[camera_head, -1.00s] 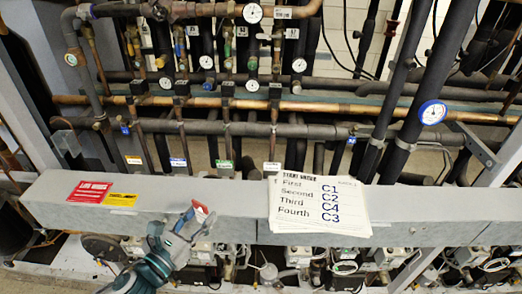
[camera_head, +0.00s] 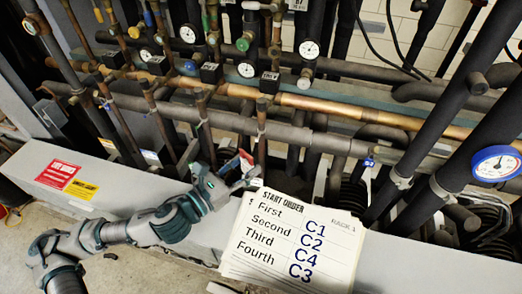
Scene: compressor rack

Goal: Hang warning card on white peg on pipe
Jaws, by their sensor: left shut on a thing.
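My left gripper (camera_head: 240,182) reaches in from the left, over the grey beam, and is shut on a small red and white card (camera_head: 236,164), which I take for the warning card. The card is seen nearly edge-on, partly hidden by the fingers, and its print cannot be read. It is close to a thin vertical copper pipe (camera_head: 262,140); whether they touch cannot be told. A small white piece (camera_head: 256,183) shows near the fingertips at the pipe's lower end; I cannot tell whether it is the peg or a label. My right gripper is not in view.
The start order sheets (camera_head: 290,240) lie on the grey beam (camera_head: 135,188), just right of the gripper. Red and yellow stickers (camera_head: 58,174) are on its left. Behind stand dense pipes, valves and gauges (camera_head: 308,50). A blue-rimmed gauge (camera_head: 495,163) is at far right.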

